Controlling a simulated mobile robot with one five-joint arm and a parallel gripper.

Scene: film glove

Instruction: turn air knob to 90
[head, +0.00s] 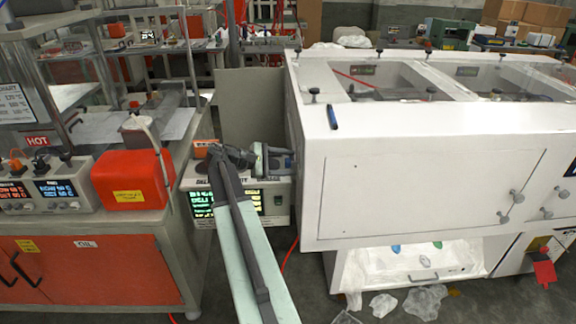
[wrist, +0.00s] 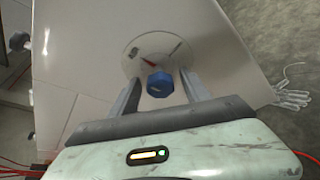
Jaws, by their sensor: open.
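The air knob (wrist: 160,84) is a blue faceted knob in the wrist view. It stands in front of a round pale dial (wrist: 156,50) with a red pointer and dark marks, on a white panel. My gripper (wrist: 157,82) is open, with one finger on each side of the knob. Whether the fingers touch the knob is unclear. In the head view my gripper (head: 262,158) reaches to the left side of the white cabinet (head: 425,165).
A balance with a lit display (head: 238,200) stands just below and behind my arm. A red box (head: 132,180) sits on the bench at left. The white cabinet blocks the right. Crumpled plastic (head: 425,302) lies on the floor.

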